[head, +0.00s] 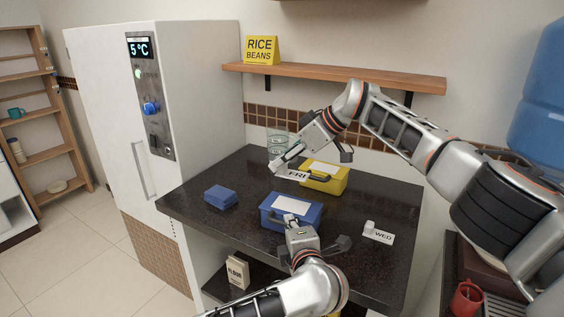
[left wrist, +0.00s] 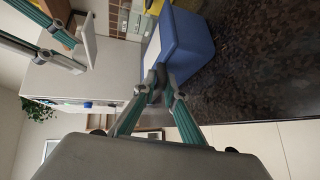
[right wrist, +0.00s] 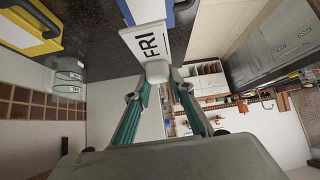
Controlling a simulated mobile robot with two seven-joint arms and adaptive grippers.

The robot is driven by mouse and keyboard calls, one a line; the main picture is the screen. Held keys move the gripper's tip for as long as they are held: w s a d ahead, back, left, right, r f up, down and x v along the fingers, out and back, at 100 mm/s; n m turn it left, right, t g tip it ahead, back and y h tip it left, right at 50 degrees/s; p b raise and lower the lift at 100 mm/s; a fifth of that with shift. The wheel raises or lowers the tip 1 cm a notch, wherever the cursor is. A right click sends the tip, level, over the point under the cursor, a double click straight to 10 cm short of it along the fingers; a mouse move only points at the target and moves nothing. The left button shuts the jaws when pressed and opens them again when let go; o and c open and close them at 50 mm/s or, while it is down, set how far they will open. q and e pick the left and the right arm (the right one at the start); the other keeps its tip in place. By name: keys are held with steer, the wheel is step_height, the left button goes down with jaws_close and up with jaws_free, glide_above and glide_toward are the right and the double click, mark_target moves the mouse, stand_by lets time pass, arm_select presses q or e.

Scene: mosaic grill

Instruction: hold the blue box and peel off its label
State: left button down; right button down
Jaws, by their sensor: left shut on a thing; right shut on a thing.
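The blue box (head: 312,215) stands on the dark counter with a blank white patch on its lid. It also shows in the left wrist view (left wrist: 187,48). My left gripper (head: 287,219) is shut on the box's near side. In the left wrist view its fingertips (left wrist: 160,84) meet at that side. My right gripper (head: 277,166) is shut on a white FRI label (head: 298,175), above the counter behind the blue box. In the right wrist view the fingertips pinch the small knob on the label (right wrist: 148,40).
A yellow box (head: 325,183) with a white patch stands behind the blue box. A WED label (head: 378,236) lies to the right, and a small blue block (head: 221,198) to the left. A clear glass container (head: 276,147) stands at the back.

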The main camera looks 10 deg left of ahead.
arm_select(q)
steer(key=shift+f, duration=0.1)
arm_select(e)
steer(key=shift+r, duration=0.95)
steer(key=shift+r, duration=0.35)
steer(key=shift+r, duration=0.3)
steer(key=shift+r, duration=0.35)
steer(key=shift+r, duration=0.35)
